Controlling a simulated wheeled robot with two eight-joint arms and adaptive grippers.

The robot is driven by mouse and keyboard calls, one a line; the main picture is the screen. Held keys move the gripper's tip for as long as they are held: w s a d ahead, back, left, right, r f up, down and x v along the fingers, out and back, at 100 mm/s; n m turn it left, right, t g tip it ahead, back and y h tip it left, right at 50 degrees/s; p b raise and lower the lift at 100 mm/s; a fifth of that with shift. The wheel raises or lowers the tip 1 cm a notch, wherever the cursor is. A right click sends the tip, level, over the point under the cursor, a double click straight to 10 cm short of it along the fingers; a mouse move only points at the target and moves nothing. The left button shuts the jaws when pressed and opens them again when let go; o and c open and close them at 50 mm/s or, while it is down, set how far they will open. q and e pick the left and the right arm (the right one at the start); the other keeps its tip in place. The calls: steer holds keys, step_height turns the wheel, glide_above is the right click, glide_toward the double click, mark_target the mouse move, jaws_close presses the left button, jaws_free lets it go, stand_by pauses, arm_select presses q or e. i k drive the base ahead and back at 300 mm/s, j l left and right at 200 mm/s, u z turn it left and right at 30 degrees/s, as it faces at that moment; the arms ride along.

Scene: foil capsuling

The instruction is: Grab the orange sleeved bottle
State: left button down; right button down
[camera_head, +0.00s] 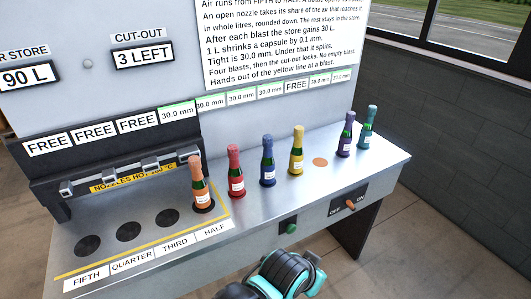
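The orange sleeved bottle (198,183) stands upright on the rightmost dark round pad, by the label HALF (212,231), inside the yellow line (150,250). Its neck is covered in an orange sleeve and its body carries a white label. A dark, teal-banded part of my own arm shows at the bottom middle, in front of the bench and apart from the bottle. No gripper fingers can be made out, so neither gripper is seen on the bottle.
Red (235,172), blue (267,161), yellow (297,150), purple (345,135) and teal (367,128) sleeved bottles stand in a row to the right. An orange disc (320,161) is bare. A nozzle rack (125,170) is behind the pads. A green button (291,228) and switch (349,203) are in front.

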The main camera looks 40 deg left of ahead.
mark_target(200, 190)
steer(key=u, duration=2.05)
